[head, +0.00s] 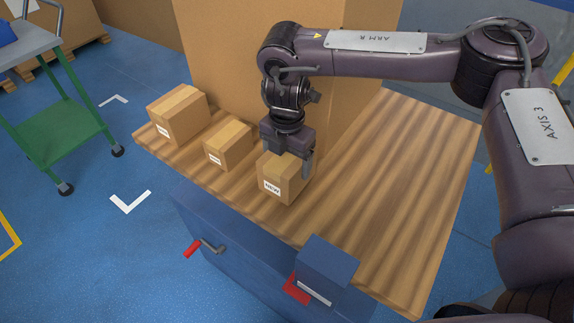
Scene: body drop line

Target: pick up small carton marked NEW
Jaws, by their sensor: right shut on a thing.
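A small cardboard carton (279,184) with a white label reading NEW sits on the wooden bench top (400,170), near its front edge. My right gripper (291,158) points down over this carton and is shut on it. The gripper hides part of the carton's top. I cannot tell whether the carton is clear of the wood. Two more small labelled cartons stand to the left: a middle one (228,146) and a larger one (178,115) at the far left. Their label text is too small to read. My left gripper is not in view.
A big cardboard box (225,55) stands right behind the cartons. A blue box (328,268) sits at the bench's front edge, above a blue cabinet (240,255) with a handle. A green cart (62,130) stands on the left. The bench's right side is bare.

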